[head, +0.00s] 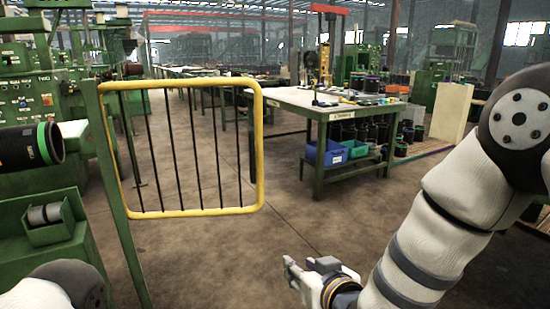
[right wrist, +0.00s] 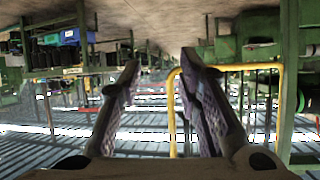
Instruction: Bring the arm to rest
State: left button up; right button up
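My right arm comes in from the right in the head view, covered in pale sleeving with grey bands. Its gripper (head: 292,270) hangs over bare floor at the lower middle, pointing left. In the right wrist view the two fingers of this gripper (right wrist: 155,75) stand well apart, with nothing between them; it is open and empty. A pale, rounded part of my left arm (head: 60,285) shows at the lower left of the head view. My left gripper is outside both views.
A yellow-framed barrier (head: 258,150) with dark bars stands left of centre on a green post. A black cylinder (head: 30,147) sits by green machinery at left. A workbench (head: 330,105) with blue (head: 325,153) and green (head: 355,149) bins stands beyond. The central concrete floor is clear.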

jog(key=s+d+f+m+g+h, duration=0.15)
jog(key=s+d+f+g, duration=0.35)
jog(key=s+f, duration=0.7)
pick_arm(q)
jog(key=w+r+t+p, duration=0.1)
jog(key=w+r+p, duration=0.1)
jog(key=shift+w+r, duration=0.35)
jog(key=shift+r, duration=0.05)
pick_arm(e)
jog(key=s+d+f+g+h, duration=0.1)
jog(key=s+d+f+g, duration=0.1)
jog(key=s, duration=0.9)
jog(key=s+d+f+m+g+h, duration=0.1)
jog(key=s+d+f+g, duration=0.2)
jog(key=s, duration=0.9)
jog(key=s+d+f+m+g+h, duration=0.1)
jog(key=s+d+f+g, duration=0.1)
jog(key=s+d+g, duration=0.2)
jog(key=s+d, duration=0.3)
jog(key=s, duration=0.4)
jog(key=shift+s+f, duration=0.35)
jog(key=shift+s, duration=0.05)
pick_arm(q)
jog(key=shift+c, duration=0.5)
pick_arm(e)
jog(key=shift+w, duration=0.1)
